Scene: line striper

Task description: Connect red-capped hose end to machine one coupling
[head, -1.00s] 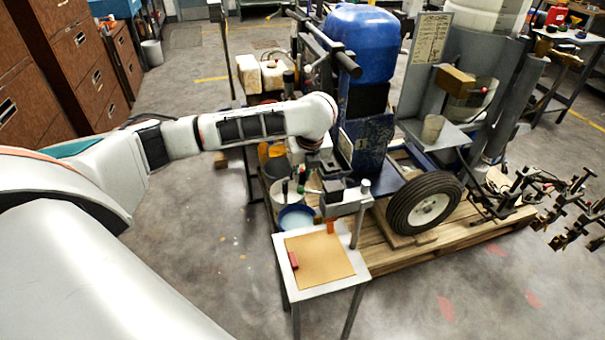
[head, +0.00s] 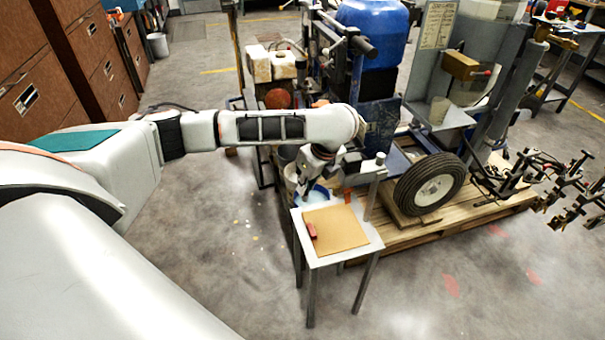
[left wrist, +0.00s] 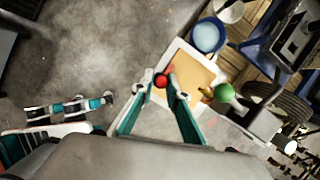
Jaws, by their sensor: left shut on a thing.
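My left gripper (left wrist: 160,84) is low over the small table. In the left wrist view its two teal fingers stand on either side of a small round red cap (left wrist: 161,81), and it is shut on it. The hose behind the cap is hidden. In the head view my left gripper (head: 318,165) is by the table's far edge, and its fingertips are hidden. A green round-ended part (left wrist: 224,92) shows right of the fingers. The machine one coupling cannot be made out. A small jointed arm, perhaps my right one (left wrist: 70,105), shows at left; its jaws are unclear.
A white table (head: 376,243) bears a tan board (head: 340,228) and a red block (head: 311,230). A blue bucket (left wrist: 208,35) stands behind it. The machine with a black wheel (head: 430,183) sits on a wooden pallet (head: 470,215). Floor to the left is clear.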

